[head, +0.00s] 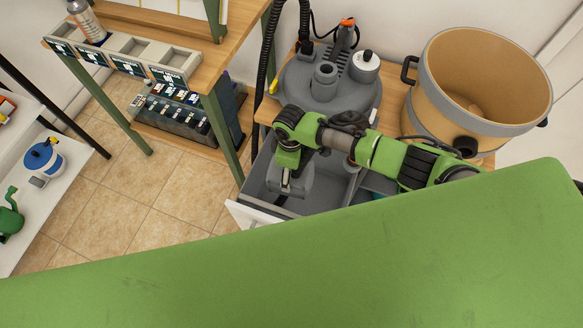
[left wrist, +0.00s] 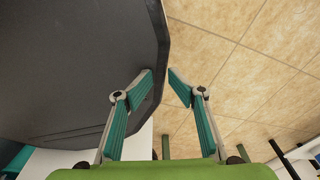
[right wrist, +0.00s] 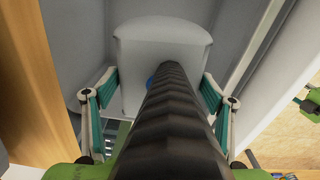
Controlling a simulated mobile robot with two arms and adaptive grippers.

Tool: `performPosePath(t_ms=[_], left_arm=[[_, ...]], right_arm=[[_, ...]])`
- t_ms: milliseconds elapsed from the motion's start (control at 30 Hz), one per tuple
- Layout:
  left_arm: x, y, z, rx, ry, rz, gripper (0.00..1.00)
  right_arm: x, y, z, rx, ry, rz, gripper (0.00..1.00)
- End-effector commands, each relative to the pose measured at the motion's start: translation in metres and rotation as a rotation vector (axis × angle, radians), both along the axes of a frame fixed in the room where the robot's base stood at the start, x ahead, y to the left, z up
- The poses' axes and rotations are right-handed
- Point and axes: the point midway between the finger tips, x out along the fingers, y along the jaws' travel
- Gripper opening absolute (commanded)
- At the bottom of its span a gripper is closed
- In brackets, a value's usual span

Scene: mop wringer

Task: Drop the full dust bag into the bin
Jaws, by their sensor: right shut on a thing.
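A light grey, round-edged object, which looks like the dust bag (right wrist: 135,70), sits between the fingers of my right gripper (right wrist: 155,95). A dark ribbed tube crosses in front of it in the right wrist view. In the head view my right gripper (head: 290,178) is over a grey open-topped container (head: 258,180), which may be the bin. My arm hides part of this container, and I cannot tell whether the bag touches its walls. My left gripper (left wrist: 160,80) is open and empty beside a dark grey panel (left wrist: 75,70), above the tiled floor. It is not seen in the head view.
A grey vacuum head (head: 325,90) with a small round canister (head: 365,66) stands on a wooden surface behind my arm. A large tan tub (head: 487,65) stands at right. A workbench with trays (head: 130,45) is at back left. Tiled floor (head: 140,190) is clear at left.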

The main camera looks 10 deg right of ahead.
Motion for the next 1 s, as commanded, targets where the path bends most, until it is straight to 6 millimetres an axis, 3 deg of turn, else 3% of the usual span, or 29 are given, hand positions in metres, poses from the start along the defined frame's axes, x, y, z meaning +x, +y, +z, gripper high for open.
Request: performPosePath(t_ms=[233,367,800,1000], left_arm=[[0.001,0.001,-0.007,0.003,0.007,-0.002,0.17],[0.004,0.012,-0.012,0.017,0.005,-0.002,0.16],[0.005,0.011,-0.028,0.015,0.003,-0.005,0.18],[0.005,0.011,-0.029,0.015,0.003,-0.005,0.19]], right_arm=[[0.001,0.001,-0.006,0.001,0.0,0.0,0.41],[0.001,0.001,-0.013,0.002,-0.001,0.001,0.41],[0.0,0.001,-0.038,0.001,0.0,0.0,0.41],[0.001,0.001,-0.04,0.001,-0.002,0.001,0.41]])
